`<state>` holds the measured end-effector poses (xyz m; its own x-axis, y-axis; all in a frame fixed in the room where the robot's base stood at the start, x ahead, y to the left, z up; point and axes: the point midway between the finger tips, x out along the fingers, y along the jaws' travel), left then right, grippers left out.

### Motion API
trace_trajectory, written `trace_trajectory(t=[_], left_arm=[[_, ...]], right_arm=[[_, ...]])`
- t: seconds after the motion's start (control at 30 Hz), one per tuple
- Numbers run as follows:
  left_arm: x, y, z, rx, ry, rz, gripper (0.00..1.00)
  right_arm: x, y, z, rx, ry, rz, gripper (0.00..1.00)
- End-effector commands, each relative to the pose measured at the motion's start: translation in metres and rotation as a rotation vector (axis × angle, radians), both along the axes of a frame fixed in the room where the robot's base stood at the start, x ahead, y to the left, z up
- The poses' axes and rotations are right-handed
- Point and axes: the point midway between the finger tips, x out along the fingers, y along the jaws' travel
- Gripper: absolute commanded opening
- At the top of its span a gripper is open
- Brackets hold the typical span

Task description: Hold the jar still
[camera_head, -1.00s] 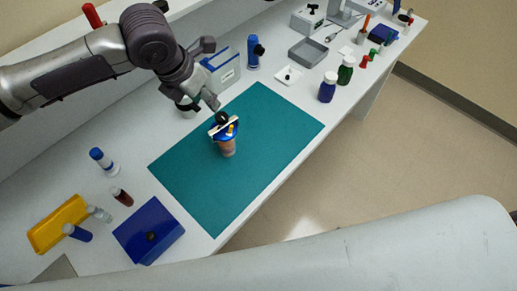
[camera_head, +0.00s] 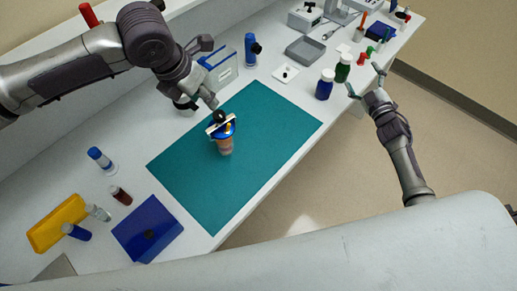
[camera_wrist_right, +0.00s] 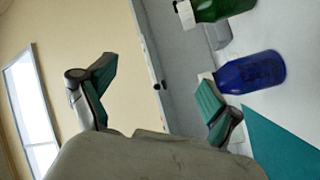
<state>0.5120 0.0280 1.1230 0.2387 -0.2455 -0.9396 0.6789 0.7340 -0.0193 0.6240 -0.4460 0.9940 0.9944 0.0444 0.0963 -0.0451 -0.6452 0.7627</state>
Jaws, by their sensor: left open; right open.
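The jar (camera_head: 225,147), orange-brown with a blue top, stands on the teal mat (camera_head: 185,175) in the head view. A white bar with a black round part and a small yellow piece show at its top. I cannot tell whether they are attached. My left gripper (camera_head: 212,73) is open above and behind the jar, its lower finger close to the black part; contact is unclear.
A blue bottle (camera_head: 325,86) and a green bottle (camera_head: 343,68) stand near my right gripper. A grey tray (camera_head: 306,50) and a blue-topped tube (camera_head: 250,50) are behind. A blue box (camera_head: 147,228) and a yellow case (camera_head: 57,222) lie at left. Most of the mat is clear.

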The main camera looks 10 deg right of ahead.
Motion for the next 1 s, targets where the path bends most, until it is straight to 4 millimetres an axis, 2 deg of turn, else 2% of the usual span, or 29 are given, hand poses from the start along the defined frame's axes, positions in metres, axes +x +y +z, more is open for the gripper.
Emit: trace_trajectory(t=[0.03,0.1,0.13,0.17,0.2,0.3,0.37,0.5,0.6,0.7,0.8,0.9,1.0], left_arm=[[0.000,0.000,0.000,0.000,0.000,0.000,0.42],[0.000,0.000,0.000,0.000,0.000,0.000,0.42],[0.000,0.000,0.000,0.000,0.000,0.000,0.42],[0.000,0.000,0.000,0.000,0.000,0.000,0.42],[0.000,0.000,0.000,0.000,0.000,0.000,0.42],[0.000,0.000,0.000,0.000,0.000,0.000,0.42],[0.000,0.000,0.000,0.000,0.000,0.000,0.42],[0.000,0.000,0.000,0.000,0.000,0.000,0.42],[0.000,0.000,0.000,0.000,0.000,0.000,0.42],[0.000,0.000,0.000,0.000,0.000,0.000,0.42],[0.000,0.000,0.000,0.000,0.000,0.000,0.42],[0.000,0.000,0.000,0.000,0.000,0.000,0.42],[0.000,0.000,0.000,0.000,0.000,0.000,0.42]], right_arm=[[0.009,0.005,0.033,-0.044,-0.053,0.017,0.90],[0.017,0.021,0.071,-0.080,-0.106,0.051,0.90],[0.019,0.036,0.082,-0.075,-0.113,0.075,0.90],[0.019,0.056,0.084,-0.043,-0.098,0.107,0.90],[0.016,0.081,0.079,0.012,-0.061,0.146,0.90],[0.004,0.140,0.068,0.139,0.033,0.230,0.90],[-0.007,0.172,0.059,0.210,0.098,0.275,0.90],[-0.045,0.243,0.034,0.367,0.272,0.364,0.90],[-0.080,0.285,0.016,0.462,0.404,0.413,0.90],[-0.115,0.317,0.000,0.538,0.530,0.443,0.90],[-0.144,0.340,-0.012,0.592,0.631,0.462,0.90],[-0.165,0.354,-0.019,0.627,0.702,0.472,0.90],[-0.177,0.362,-0.023,0.646,0.741,0.475,0.90]])
